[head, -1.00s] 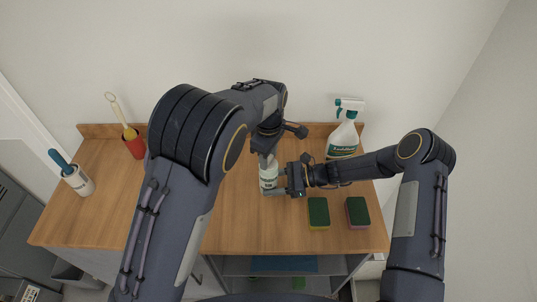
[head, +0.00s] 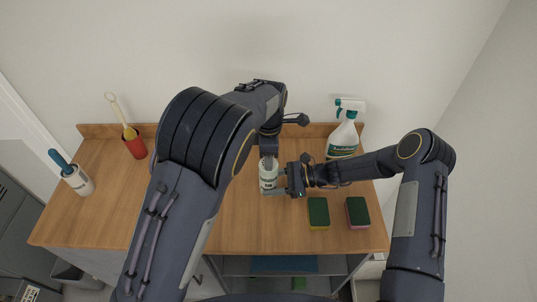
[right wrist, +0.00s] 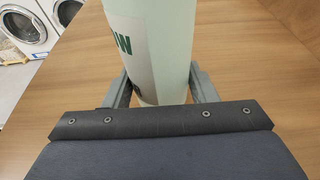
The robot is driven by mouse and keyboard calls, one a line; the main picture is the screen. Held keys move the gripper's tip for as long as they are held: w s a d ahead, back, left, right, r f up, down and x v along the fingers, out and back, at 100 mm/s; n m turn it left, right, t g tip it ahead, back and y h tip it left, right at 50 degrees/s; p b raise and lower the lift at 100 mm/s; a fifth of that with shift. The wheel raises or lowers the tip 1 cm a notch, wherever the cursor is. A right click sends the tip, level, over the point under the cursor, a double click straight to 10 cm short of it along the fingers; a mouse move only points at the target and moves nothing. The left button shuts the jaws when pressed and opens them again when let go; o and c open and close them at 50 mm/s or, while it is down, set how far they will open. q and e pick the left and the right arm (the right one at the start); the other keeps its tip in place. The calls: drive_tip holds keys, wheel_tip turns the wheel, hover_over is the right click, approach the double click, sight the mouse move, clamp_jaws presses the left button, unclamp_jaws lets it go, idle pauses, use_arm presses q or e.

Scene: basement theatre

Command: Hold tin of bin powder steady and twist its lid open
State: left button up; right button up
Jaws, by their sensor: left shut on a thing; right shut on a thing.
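The tin of bin powder (head: 268,178) is a pale cylinder with dark lettering, upright on the wooden worktop. It also fills the upper middle of the right wrist view (right wrist: 160,50). My right gripper (head: 282,191) is shut on the tin's lower body from the right, one finger on each side. My left gripper (head: 268,155) comes down from above and is shut on the lid at the tin's top. Its fingers and the lid are mostly hidden by the wrist, so I cannot tell whether the lid has turned.
A spray bottle (head: 343,138) stands behind my right forearm. Two sponges (head: 318,212) (head: 357,212) lie at the front right. A red cup with a brush (head: 134,146) and a white holder (head: 78,181) stand left. The worktop (head: 240,228) is clear in front.

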use_arm(q)
drive_tip(key=o, duration=1)
wheel_tip(320, 180, up, 12)
idle(0.4)
use_arm(e)
drive_tip(key=o, duration=1.2)
